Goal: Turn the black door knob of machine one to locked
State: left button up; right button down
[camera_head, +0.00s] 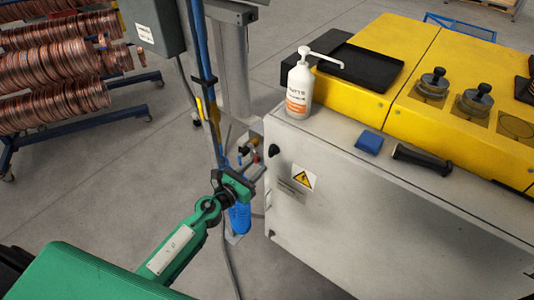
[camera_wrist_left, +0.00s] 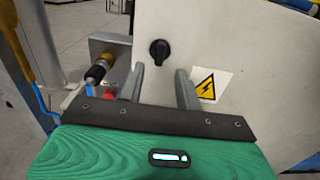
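The black door knob (camera_head: 275,151) sits on the upper left of the grey cabinet door of machine one (camera_head: 340,195). In the left wrist view the knob (camera_wrist_left: 159,52) is straight ahead, beyond the fingers, with its grip close to upright. My left gripper (camera_head: 258,166) is in front of the door, to the lower left of the knob and apart from it. In the left wrist view its two fingers (camera_wrist_left: 160,80) are spread with nothing between them. My right gripper is not in view.
A yellow warning sign (camera_head: 303,180) is on the door. A valve fitting (camera_wrist_left: 98,70) and blue hose stand close left of the gripper. A white pump bottle (camera_head: 299,90), a blue block (camera_head: 369,142) and a black cylinder (camera_head: 422,159) are on the cabinet top. Copper coils (camera_head: 60,60) hang at left.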

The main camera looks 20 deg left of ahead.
aim_at(269, 154)
pick_arm(q)
jog(key=x, duration=0.6)
jog(key=shift+w, duration=0.3)
grip_shut()
